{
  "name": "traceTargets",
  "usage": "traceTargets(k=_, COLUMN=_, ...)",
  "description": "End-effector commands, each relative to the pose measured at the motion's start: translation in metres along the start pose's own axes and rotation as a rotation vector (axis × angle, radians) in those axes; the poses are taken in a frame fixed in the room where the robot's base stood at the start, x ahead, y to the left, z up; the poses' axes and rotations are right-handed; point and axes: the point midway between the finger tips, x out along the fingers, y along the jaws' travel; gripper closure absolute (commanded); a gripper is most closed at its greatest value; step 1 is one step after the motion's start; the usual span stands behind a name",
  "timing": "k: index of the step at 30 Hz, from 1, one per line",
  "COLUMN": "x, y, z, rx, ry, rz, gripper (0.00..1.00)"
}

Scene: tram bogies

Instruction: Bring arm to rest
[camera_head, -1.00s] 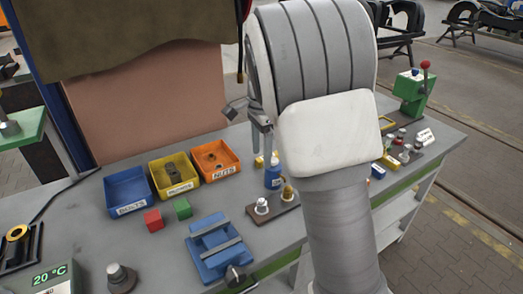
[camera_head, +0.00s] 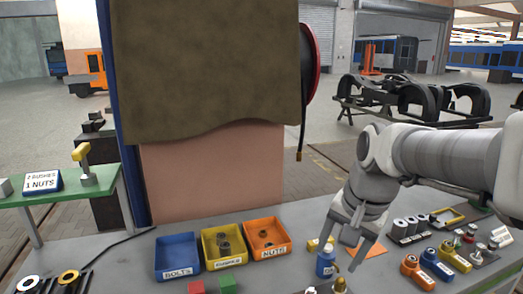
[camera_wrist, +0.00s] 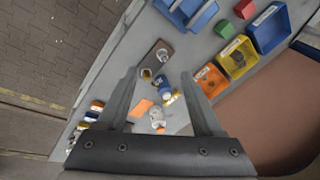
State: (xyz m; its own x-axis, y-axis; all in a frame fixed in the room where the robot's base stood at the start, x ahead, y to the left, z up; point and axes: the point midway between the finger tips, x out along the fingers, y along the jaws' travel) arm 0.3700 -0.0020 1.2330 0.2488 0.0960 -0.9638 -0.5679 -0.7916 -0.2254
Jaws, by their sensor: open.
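My gripper (camera_head: 343,248) is open with nothing between its fingers, and it points down above the grey workbench (camera_head: 120,262). My arm reaches in from the right edge of the head view. In the wrist view the gripper (camera_wrist: 159,75) has its two fingers spread wide. Below it I see a blue bottle (camera_head: 325,263) and an orange flat piece (camera_head: 366,248); the bottle also shows in the wrist view (camera_wrist: 165,92). How high the fingers are above the bench I cannot tell exactly.
Blue (camera_head: 177,257), yellow (camera_head: 223,247) and orange (camera_head: 268,239) bins stand left of the gripper. Several small parts, including an orange one (camera_head: 416,269), lie to the right. A green side table (camera_head: 60,193) stands at left. A brown cloth (camera_head: 205,65) hangs behind.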

Motion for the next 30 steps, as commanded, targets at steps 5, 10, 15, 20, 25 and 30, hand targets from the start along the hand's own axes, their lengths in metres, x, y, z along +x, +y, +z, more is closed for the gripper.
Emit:
traceTargets(k=5, x=-0.019, y=0.025, z=0.037, rx=-0.223, ry=0.081, rz=-0.032, gripper=0.32)
traceTargets(k=10, x=-0.025, y=0.047, z=0.070, rx=-0.434, ry=0.168, rz=-0.027, gripper=0.32)
traceTargets(k=15, x=-0.024, y=0.064, z=0.091, rx=-0.586, ry=0.233, rz=-0.003, gripper=0.32)
traceTargets(k=20, x=-0.022, y=0.071, z=0.099, rx=-0.652, ry=0.261, rz=0.013, gripper=0.32)
traceTargets(k=25, x=-0.021, y=0.072, z=0.100, rx=-0.662, ry=0.263, rz=0.016, gripper=0.32)
traceTargets(k=30, x=-0.021, y=0.071, z=0.099, rx=-0.661, ry=0.262, rz=0.015, gripper=0.32)
